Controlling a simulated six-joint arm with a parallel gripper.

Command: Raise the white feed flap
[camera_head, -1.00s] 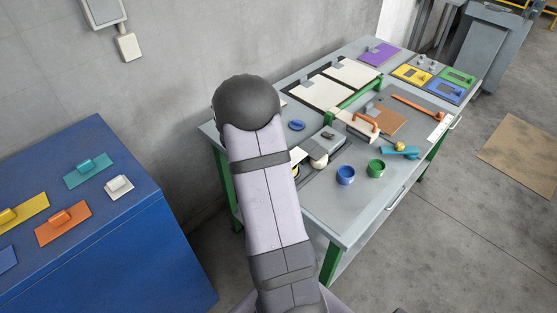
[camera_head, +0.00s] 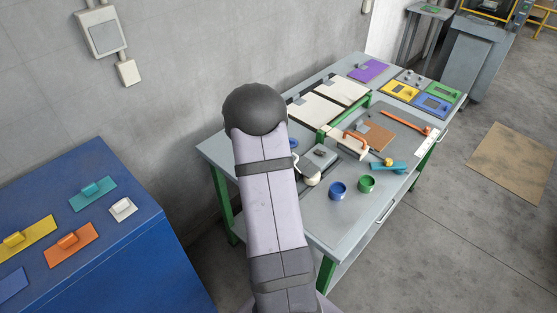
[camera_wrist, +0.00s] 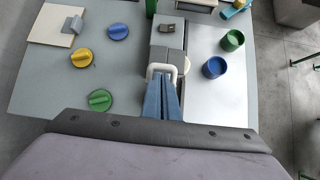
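In the wrist view, a white loop-shaped piece (camera_wrist: 166,70) stands at the near end of a grey device (camera_wrist: 168,48) on the bench; it looks like part of the white feed flap, but I cannot tell the flap's full shape. The blue fingers of my gripper (camera_wrist: 164,80) point at this loop, with their tips at or just inside it. The fingers are close together, and I cannot tell whether they touch or grip it. In the head view my arm hides the gripper; a whitish part (camera_head: 312,178) of the device shows beside the arm.
Blue (camera_wrist: 118,31), yellow (camera_wrist: 82,58) and green (camera_wrist: 100,100) knobs lie left of the device in the wrist view. Blue (camera_wrist: 214,67) and green (camera_wrist: 232,40) pots stand to its right. A blue cabinet (camera_head: 120,250) with coloured handled plates stands left of the bench.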

